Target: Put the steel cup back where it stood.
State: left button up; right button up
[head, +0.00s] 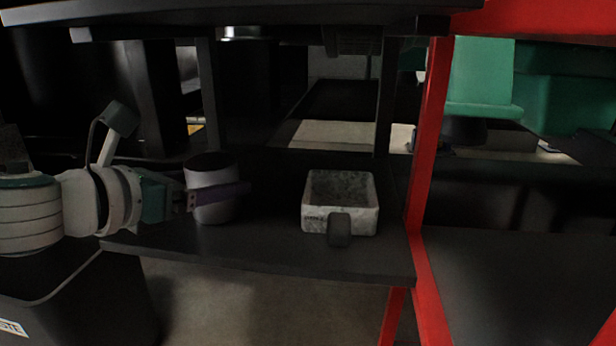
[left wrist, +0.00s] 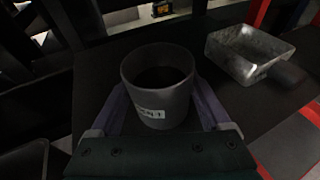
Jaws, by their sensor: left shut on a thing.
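The steel cup (head: 212,176) is a grey, open-topped cylinder at the left part of the dark shelf. It stands upright, and it also shows in the left wrist view (left wrist: 160,82) with a white label on its side, only partly legible. My left gripper (head: 222,195) comes in from the left with its purple fingers on either side of the cup, shut on it. In the left wrist view the fingers (left wrist: 160,108) flank the cup's wall. I cannot tell whether the cup's base touches the shelf. My right gripper is not in view.
A pale, worn square tray (head: 312,222) with a dark handle-like block at its front sits on the shelf (head: 270,246) right of the cup. A red post (head: 428,150) rises at the shelf's right end. A dark bin (head: 90,300) stands below left. Shelf between cup and tray is clear.

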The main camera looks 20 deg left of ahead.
pick_arm(q)
jog(key=o, duration=1.5)
jog(key=shift+f, duration=0.1)
jog(key=shift+c, duration=0.2)
